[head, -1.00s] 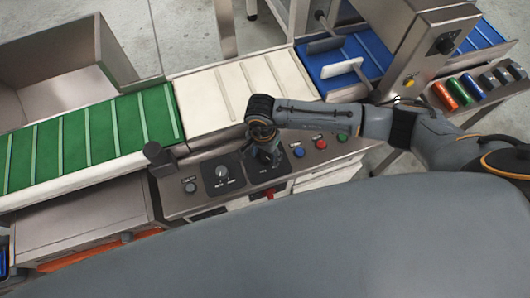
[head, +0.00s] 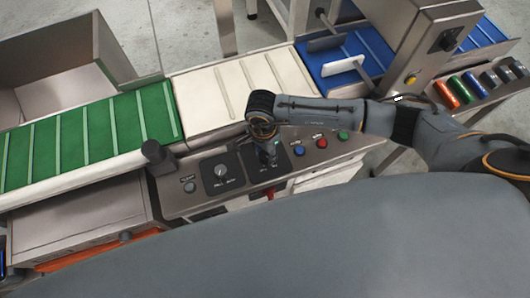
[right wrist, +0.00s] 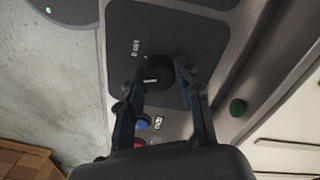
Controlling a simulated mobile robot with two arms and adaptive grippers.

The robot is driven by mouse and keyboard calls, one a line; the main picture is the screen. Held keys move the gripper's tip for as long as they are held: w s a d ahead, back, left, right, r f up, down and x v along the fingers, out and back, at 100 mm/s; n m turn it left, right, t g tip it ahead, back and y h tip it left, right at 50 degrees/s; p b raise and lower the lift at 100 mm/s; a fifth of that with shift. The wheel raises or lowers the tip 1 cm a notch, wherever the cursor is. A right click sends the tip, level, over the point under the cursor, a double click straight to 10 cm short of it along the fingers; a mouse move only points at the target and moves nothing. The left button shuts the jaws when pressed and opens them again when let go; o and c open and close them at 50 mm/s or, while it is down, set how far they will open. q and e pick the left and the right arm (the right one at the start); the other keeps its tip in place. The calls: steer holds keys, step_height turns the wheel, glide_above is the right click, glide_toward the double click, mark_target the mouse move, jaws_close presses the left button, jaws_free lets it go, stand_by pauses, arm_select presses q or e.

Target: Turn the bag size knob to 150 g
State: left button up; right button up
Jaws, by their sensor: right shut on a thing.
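My right gripper (head: 267,160) points down over the control panel, at the black plate (head: 250,168) on the right of two. In the right wrist view its two fingers stand on either side of a dark round knob (right wrist: 158,70), and the gripper (right wrist: 160,80) is shut on it. The knob sits on a dark plate (right wrist: 190,38) with small white marks too small to read. In the head view the gripper mostly hides this knob, so its pointer and setting cannot be told. My left gripper is not in view.
Left on the panel are another dial (head: 222,172) and a grey button (head: 190,187). Right of my gripper are blue (head: 298,151), red (head: 321,143) and green (head: 343,136) buttons. Behind run green (head: 85,143), white (head: 240,95) and blue (head: 345,60) belts.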

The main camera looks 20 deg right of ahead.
steer(key=m+b, duration=0.1)
steer(key=m, duration=0.3)
steer(key=shift+f+m+b, duration=0.1)
steer(key=shift+m+b, duration=0.2)
steer(key=shift+b, duration=0.05)
steer(key=m+b, duration=0.1)
steer(key=m, duration=0.3)
steer(key=shift+m, duration=0.3)
steer(key=o, duration=1.1)
steer(key=shift+o, duration=0.2)
step_height(320, 180, up, 12)
steer(key=shift+w+d, duration=0.15)
steer(key=shift+w, duration=0.1)
